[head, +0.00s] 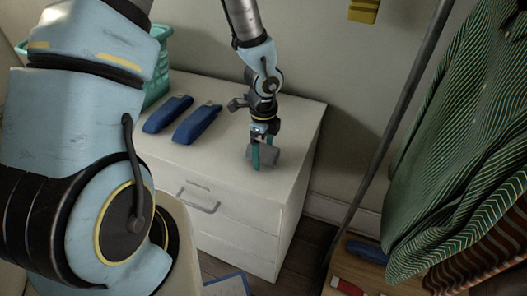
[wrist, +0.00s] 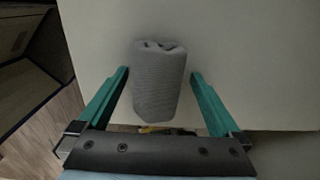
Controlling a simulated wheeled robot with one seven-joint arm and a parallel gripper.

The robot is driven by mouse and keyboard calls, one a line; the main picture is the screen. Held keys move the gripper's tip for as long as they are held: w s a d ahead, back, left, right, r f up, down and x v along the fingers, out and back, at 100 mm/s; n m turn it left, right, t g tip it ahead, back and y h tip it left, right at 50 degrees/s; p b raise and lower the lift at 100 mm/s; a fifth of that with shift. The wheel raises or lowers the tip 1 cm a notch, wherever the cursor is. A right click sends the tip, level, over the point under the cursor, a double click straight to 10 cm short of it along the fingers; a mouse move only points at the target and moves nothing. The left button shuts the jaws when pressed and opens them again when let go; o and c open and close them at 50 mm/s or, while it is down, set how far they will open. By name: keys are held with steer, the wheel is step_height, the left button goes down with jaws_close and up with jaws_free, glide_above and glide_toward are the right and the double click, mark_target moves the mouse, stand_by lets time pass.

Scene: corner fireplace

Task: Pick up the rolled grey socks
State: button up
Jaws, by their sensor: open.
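The rolled grey socks (wrist: 158,82) lie on the white top of a drawer cabinet (head: 290,115). In the head view the socks (head: 262,157) are near the cabinet's front right part, partly hidden by my fingers. My gripper (head: 262,158) points down at the socks from above. In the wrist view my gripper (wrist: 158,72) is open, with one teal finger on each side of the roll. I cannot tell the exact height of the fingertips over the cabinet top.
Two blue objects (head: 197,124) lie on the cabinet top to the left. A turquoise basket (head: 157,60) stands behind them. A dark pole (head: 385,130) and hanging striped shirts (head: 455,140) are at the right. The cabinet top behind the socks is clear.

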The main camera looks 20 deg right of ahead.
steer(key=c, duration=1.1)
